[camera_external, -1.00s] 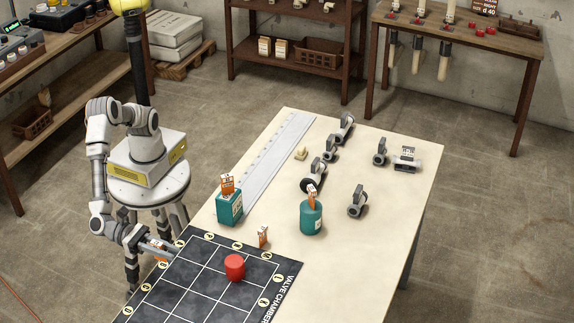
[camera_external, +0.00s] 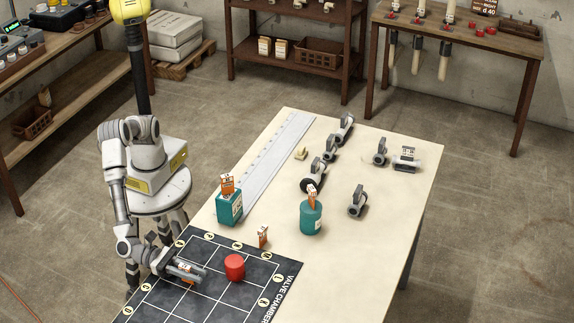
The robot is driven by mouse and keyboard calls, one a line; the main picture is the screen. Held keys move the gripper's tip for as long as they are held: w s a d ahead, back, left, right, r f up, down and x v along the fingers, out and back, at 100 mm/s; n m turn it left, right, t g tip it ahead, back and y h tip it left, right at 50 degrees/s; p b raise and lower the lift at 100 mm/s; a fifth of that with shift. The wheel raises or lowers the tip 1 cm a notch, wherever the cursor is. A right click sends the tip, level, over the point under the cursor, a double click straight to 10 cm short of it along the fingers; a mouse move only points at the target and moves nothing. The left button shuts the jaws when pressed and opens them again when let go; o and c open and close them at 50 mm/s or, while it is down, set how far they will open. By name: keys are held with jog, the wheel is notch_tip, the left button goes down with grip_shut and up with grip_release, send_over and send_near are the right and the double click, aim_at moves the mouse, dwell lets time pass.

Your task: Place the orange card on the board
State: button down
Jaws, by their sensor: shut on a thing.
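My gripper (camera_external: 190,271) is shut on an orange card (camera_external: 183,267), which is mostly hidden between the fingers. It is over the left part of the dark gridded board (camera_external: 236,292), left of the red cylinder (camera_external: 235,267) that stands on the board. I cannot tell whether the held card touches the board. Other orange-and-white cards show: one (camera_external: 263,236) stands at the board's far edge, one (camera_external: 228,184) is on the teal box, and one (camera_external: 311,195) is on the teal round container.
The teal box (camera_external: 230,208) and teal round container (camera_external: 311,218) stand on the table beyond the board. Several grey pipe fittings (camera_external: 357,201) lie farther back. A long pale ruler (camera_external: 272,160) lies along the left edge. The table's right front (camera_external: 345,270) is clear.

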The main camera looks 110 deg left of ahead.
jog(key=shift+f, duration=0.15)
jog(key=c, duration=1.2)
grip_release()
jog(key=shift+f, duration=0.1)
jog(key=shift+c, duration=0.2)
jog(key=o, duration=0.5)
jog(key=shift+c, duration=0.2)
jog(key=shift+r, duration=0.25)
jog(key=s+p, duration=0.2)
jog(key=s, duration=1)
jog(key=shift+p, duration=0.3)
